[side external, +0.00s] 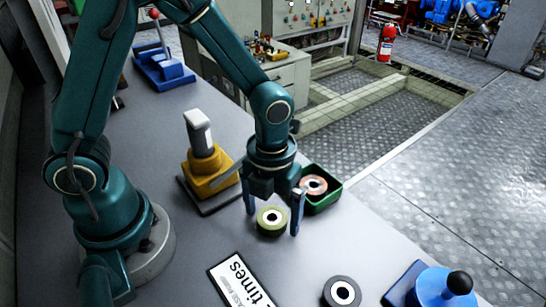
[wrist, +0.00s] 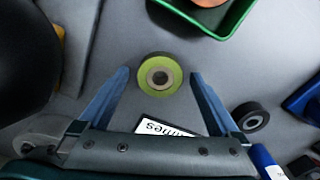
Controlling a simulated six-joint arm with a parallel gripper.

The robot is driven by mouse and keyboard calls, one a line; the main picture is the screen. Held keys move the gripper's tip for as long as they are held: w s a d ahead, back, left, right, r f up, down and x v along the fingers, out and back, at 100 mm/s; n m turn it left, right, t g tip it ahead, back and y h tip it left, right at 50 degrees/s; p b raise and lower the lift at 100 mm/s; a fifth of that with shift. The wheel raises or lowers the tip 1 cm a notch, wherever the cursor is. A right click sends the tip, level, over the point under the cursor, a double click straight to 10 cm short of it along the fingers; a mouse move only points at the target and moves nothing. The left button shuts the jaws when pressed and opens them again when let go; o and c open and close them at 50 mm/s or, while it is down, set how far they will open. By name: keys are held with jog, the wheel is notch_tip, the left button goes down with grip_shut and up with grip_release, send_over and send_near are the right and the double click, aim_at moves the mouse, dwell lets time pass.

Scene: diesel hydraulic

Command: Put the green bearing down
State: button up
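The green bearing (side external: 271,221), a ring with a pale face and a dark hole, appears to rest flat on the grey table. My gripper (side external: 273,220) points down over it, with one blue finger on each side. In the wrist view the green bearing (wrist: 160,75) sits between the tips of my gripper (wrist: 160,74), with a visible gap on both sides. The gripper is open and holds nothing.
A green tray (side external: 325,203) holding a copper-coloured bearing (side external: 313,186) stands close behind my right finger. A yellow-based device (side external: 208,170) is to the left. A black bearing (side external: 342,292), a "times" card (side external: 240,283) and a blue device (side external: 440,288) lie in front.

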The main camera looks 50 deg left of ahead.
aim_at(272, 217)
notch_tip(272, 217, up, 12)
jog(key=f, duration=0.1)
jog(key=s+a+r+n+t, duration=0.2)
jog(key=s+a+n, duration=0.1)
jog(key=n, duration=1.2)
jog(key=s+a+r+n+t, duration=0.2)
jog(key=s+a+n+t, duration=0.1)
jog(key=n, duration=1.3)
jog(key=shift+s+t, duration=0.3)
jog(key=shift+s, duration=0.05)
jog(key=shift+r, duration=0.1)
